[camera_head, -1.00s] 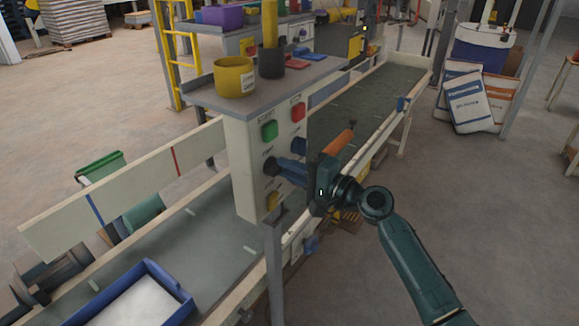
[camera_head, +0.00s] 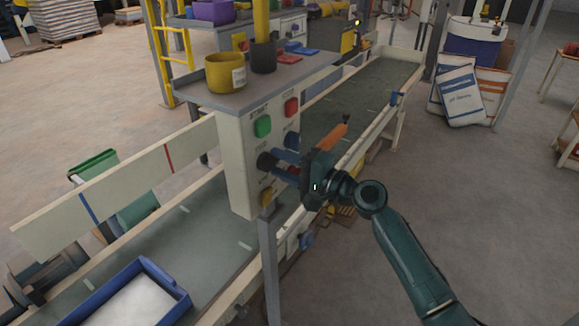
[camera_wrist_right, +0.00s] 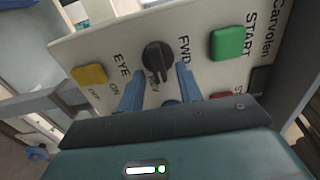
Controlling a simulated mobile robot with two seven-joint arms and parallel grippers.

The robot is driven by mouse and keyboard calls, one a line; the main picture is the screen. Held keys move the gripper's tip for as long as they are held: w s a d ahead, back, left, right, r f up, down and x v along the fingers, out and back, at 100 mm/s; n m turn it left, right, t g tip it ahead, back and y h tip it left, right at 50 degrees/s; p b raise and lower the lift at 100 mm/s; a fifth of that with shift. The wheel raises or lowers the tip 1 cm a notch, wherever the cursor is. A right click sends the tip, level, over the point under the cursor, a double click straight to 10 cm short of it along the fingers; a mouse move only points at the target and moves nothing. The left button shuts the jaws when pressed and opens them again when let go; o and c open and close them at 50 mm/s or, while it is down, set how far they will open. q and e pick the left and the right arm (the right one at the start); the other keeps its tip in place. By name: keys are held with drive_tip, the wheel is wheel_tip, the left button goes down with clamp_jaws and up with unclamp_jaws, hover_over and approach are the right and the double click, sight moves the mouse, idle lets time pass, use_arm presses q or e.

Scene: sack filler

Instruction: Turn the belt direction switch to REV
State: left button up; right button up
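The belt direction switch is a black knob (camera_wrist_right: 158,58) on the pale control panel (camera_head: 236,165). In the right wrist view, FWD stands beside it and a partly hidden label, apparently REV, just below. Its bar slants down toward the gripper side; I cannot tell its exact setting. The knob also shows in the head view (camera_head: 266,162). My right gripper (camera_wrist_right: 159,72) is open, with one blue finger on each side of the knob. Contact is not clear. In the head view, the right gripper (camera_head: 278,165) reaches the panel from the right. My left gripper is not in view.
A green START button (camera_wrist_right: 228,43), a red button (camera_head: 291,107) and a yellow knob (camera_wrist_right: 90,74) are close by on the panel. A shelf above holds a yellow pot (camera_head: 225,72).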

use_arm(q)
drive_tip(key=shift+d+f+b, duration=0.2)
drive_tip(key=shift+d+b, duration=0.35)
drive_tip(key=shift+b, duration=0.65)
use_arm(e)
drive_tip(key=v, duration=1.3)
drive_tip(key=shift+d, duration=0.1)
drive_tip(key=s+f+n+h+p, duration=0.1)
drive_tip(key=s+f+n+h, duration=0.2)
drive_tip(key=f, duration=0.6)
drive_tip(key=s+f+n+h+p, duration=0.1)
drive_tip(key=s+f+h, duration=0.3)
drive_tip(key=s+f, duration=0.3)
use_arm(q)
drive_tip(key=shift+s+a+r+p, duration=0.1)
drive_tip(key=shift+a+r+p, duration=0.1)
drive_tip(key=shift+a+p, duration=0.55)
use_arm(e)
drive_tip(key=s+d+f+n+h, duration=0.2)
drive_tip(key=s+f+n+h, duration=0.2)
drive_tip(key=s, duration=0.7)
wheel_tip(320, 180, down, 4)
drive_tip(key=shift+r+n, duration=0.1)
drive_tip(key=shift+n, duration=1.1)
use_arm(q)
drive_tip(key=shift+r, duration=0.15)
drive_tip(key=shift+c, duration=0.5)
use_arm(e)
drive_tip(key=shift+d, duration=0.15)
